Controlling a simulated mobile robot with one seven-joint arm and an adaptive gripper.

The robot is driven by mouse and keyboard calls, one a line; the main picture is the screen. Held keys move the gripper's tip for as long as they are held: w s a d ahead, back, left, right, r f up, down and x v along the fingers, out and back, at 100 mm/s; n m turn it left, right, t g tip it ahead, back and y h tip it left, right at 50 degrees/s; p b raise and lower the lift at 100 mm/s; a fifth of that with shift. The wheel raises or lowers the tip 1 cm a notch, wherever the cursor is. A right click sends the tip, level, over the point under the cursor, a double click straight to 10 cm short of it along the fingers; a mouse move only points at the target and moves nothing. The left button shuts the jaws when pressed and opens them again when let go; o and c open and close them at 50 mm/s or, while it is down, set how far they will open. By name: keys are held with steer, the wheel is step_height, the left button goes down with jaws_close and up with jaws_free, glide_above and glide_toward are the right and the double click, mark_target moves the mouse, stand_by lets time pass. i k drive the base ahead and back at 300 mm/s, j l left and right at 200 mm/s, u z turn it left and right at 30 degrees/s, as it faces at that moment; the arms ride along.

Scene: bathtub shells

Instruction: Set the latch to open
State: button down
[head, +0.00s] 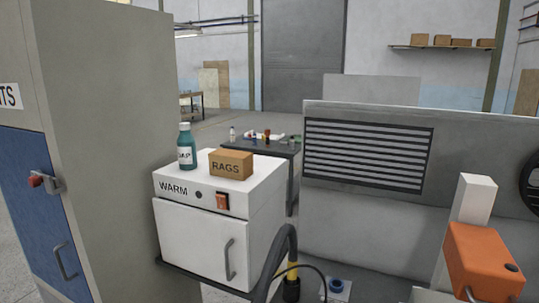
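A latch with a red knob (36,181) and a grey metal fitting is on the blue door (28,205) of a tall grey cabinet at the left of the head view. The latch sits near the door's right edge, above a dark grey pull handle (66,261). The door looks closed against the cabinet frame. The latch is small here, and I cannot tell which setting it is in. My gripper is not in view.
A white warming box (200,245) stands right of the cabinet, with a green bottle (187,150) and a RAGS box (231,165) on top. A dark hose (272,265) curves in front of it. An orange unit (485,260) stands at the right.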

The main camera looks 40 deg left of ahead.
mark_target(36, 180)
steer(key=u, duration=2.75)
steer(key=i+j+z, duration=0.1)
steer(key=i+j, duration=0.35)
steer(key=i, duration=0.15)
